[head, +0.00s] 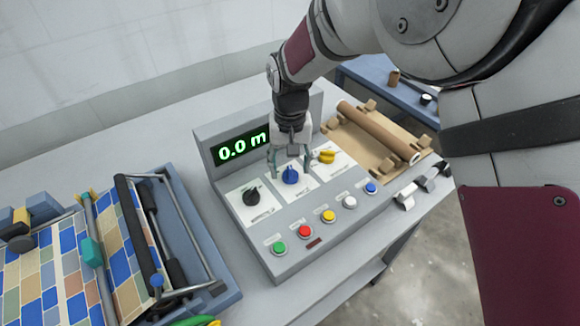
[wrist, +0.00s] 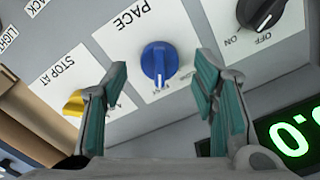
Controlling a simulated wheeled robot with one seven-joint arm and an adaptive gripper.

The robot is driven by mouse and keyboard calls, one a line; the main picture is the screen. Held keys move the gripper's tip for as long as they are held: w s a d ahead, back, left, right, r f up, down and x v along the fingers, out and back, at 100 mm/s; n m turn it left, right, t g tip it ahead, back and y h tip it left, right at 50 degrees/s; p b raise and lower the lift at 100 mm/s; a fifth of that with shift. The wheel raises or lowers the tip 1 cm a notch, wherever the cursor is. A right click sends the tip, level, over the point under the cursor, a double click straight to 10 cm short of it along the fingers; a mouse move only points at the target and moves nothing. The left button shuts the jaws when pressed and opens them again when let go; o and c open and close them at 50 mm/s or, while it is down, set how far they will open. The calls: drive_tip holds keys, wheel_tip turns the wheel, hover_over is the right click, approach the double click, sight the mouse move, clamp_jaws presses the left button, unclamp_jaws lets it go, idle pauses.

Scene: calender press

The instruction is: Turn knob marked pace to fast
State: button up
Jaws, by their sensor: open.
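The knob marked PACE is blue (wrist: 159,64), on a white label plate in the middle of the control panel (head: 232,203). It also shows in the head view (head: 290,175). My gripper (wrist: 160,108) is open, with one teal fingertip on each side of the blue knob in the wrist view and a gap to both. In the head view my gripper (head: 289,163) points down at the knob from behind. The small setting words under the knob are partly hidden and too small to read surely.
A black knob (head: 252,196) and a yellow STOP AT knob (head: 326,156) flank the blue one. Several coloured buttons line the panel's front. The display (head: 240,146) reads 0.0 m. A brown roll (head: 380,133) lies to the right, a patterned-sheet press (head: 165,240) to the left.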

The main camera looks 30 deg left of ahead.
sight(290, 171)
wheel_tip(290, 171, up, 11)
idle(0.3)
drive_tip(key=shift+f, duration=0.1)
